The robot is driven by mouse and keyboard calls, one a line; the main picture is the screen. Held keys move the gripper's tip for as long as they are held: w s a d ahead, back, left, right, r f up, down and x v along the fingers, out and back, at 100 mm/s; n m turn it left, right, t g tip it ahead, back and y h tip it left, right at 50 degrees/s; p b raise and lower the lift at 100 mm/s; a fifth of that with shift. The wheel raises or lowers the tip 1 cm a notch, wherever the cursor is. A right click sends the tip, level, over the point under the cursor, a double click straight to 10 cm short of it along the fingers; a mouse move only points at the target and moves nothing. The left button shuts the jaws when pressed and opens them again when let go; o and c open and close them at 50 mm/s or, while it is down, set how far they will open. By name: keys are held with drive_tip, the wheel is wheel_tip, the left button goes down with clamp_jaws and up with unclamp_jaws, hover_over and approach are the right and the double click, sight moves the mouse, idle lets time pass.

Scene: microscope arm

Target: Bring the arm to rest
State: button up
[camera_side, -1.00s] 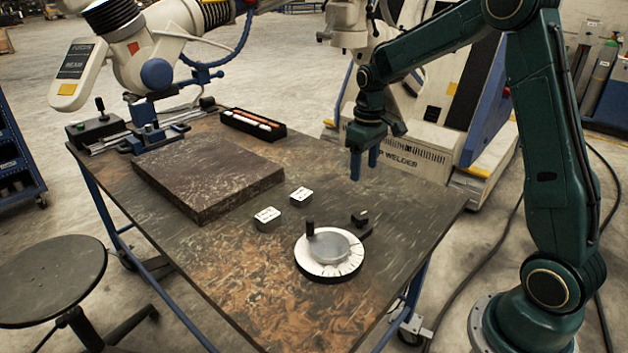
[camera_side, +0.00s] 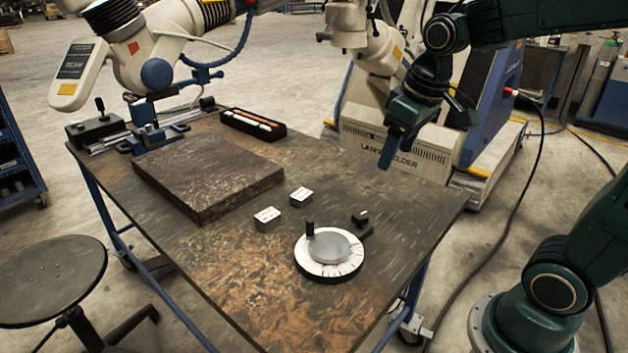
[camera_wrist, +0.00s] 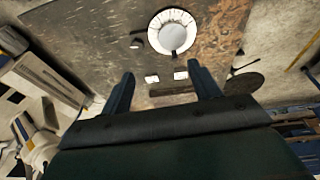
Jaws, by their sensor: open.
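My gripper (camera_side: 398,150) hangs in the air above the far right part of the table (camera_side: 330,205), in front of the white welder housing, with nothing in it. In the wrist view my gripper (camera_wrist: 160,88) shows two blue fingers spread apart with empty space between them. The round white dial (camera_side: 330,254) with a grey disc and a black knob stands on the table, apart from my gripper. It also shows in the wrist view (camera_wrist: 172,36).
Two small white-topped blocks (camera_side: 267,218) (camera_side: 301,196) and a small black piece (camera_side: 361,217) are on the table. A dark slab (camera_side: 205,175) and a black tray (camera_side: 252,124) lie farther back. A white robot arm (camera_side: 130,50) stands at the back left, a stool (camera_side: 48,280) at the left.

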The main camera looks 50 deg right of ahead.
drive_tip(key=s+a+t, duration=0.2)
drive_tip(key=s+a, duration=0.2)
drive_tip(key=s, duration=0.8)
drive_tip(key=shift+a+r, duration=0.15)
drive_tip(key=shift+r, duration=0.05)
drive_tip(key=shift+w, duration=0.1)
